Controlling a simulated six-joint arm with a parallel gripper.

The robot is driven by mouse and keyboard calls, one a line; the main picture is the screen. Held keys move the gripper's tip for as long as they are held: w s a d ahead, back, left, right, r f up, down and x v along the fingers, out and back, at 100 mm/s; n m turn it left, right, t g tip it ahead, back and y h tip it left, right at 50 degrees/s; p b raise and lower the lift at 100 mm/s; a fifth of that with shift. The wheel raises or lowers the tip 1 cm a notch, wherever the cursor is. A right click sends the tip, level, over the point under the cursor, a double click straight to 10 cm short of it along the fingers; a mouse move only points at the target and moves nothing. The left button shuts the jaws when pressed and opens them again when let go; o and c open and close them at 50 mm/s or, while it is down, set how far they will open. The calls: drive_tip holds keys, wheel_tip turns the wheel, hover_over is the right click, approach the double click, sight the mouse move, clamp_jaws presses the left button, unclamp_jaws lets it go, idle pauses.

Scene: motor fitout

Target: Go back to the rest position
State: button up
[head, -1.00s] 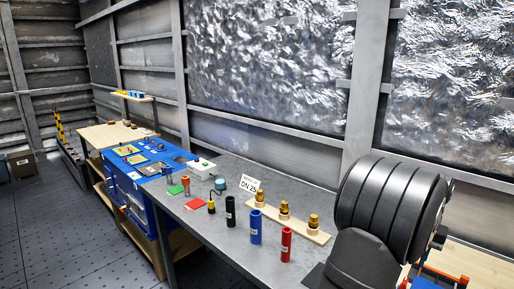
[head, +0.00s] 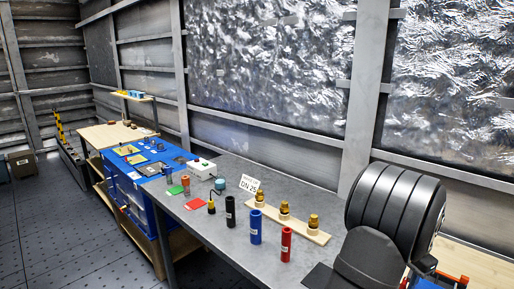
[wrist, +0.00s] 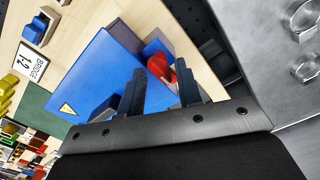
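My gripper (wrist: 157,76) shows in the wrist view, with its two dark fingers standing apart. It is open, and nothing appears held between them. A red part (wrist: 160,69) shows beyond the gap between the fingers, beside a large blue panel (wrist: 92,72) with a yellow triangle. In the head view, my dark arm link fills the lower right, and my gripper is hidden.
A grey bench (head: 202,236) carries a black cylinder (head: 230,211), a blue one (head: 255,227), a red one (head: 286,244) and a wooden strip (head: 311,234) with brass fittings. A "DN 25" sign (head: 249,185) stands behind. A "BRIDGE" card (wrist: 34,62) lies on pale wood.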

drive_tip(key=m, duration=1.1)
drive_tip(key=shift+m, duration=0.4)
drive_tip(key=shift+r, duration=0.1)
idle(0.5)
drive_tip(key=r+n, duration=0.6)
drive_tip(key=r, duration=0.1)
drive_tip(key=shift+w+d+r, duration=0.1)
drive_tip(key=shift+w+d, duration=0.15)
wheel_tip(320, 180, up, 10)
drive_tip(key=n, duration=0.9)
drive_tip(key=f, duration=1.7)
drive_tip(key=shift+s+a+f, duration=0.15)
drive_tip(key=shift+s+a, duration=0.2)
drive_tip(key=shift+a, duration=0.05)
